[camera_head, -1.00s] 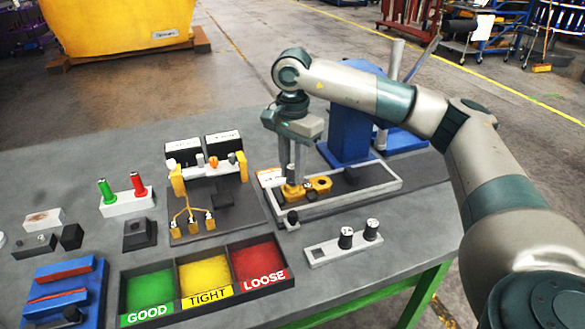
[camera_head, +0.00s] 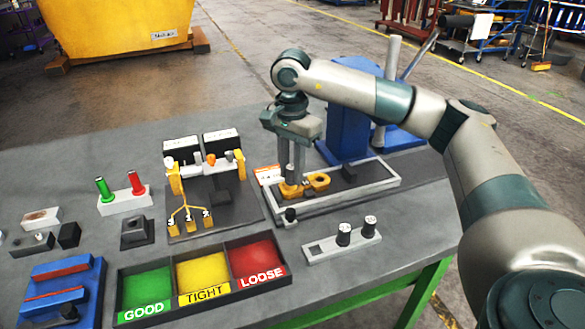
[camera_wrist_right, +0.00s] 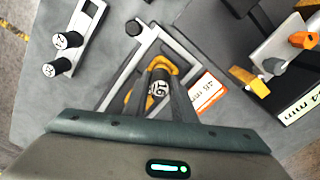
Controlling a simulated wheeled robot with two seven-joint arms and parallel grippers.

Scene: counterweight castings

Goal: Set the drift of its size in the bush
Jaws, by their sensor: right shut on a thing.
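My right gripper (camera_head: 291,178) points down over the yellow casting (camera_head: 318,181), which lies in the grey-rimmed tray (camera_head: 340,201). In the right wrist view the gripper (camera_wrist_right: 157,98) is shut on a black drift (camera_wrist_right: 158,89) whose top is marked 16. The drift stands upright over one end of the casting (camera_wrist_right: 163,64). The fingers and drift hide the bush, so I cannot tell whether its tip is inside. Two other black-topped drifts (camera_head: 344,234) (camera_head: 370,226) stand in the pale rack (camera_head: 328,252), which has an empty square place at its left. My left gripper is out of view.
A blue press (camera_head: 347,135) stands just behind the tray. The GOOD, TIGHT and LOOSE bins (camera_head: 202,279) are at the front. A gauge stand with yellow brackets (camera_head: 175,181) is left of the tray.

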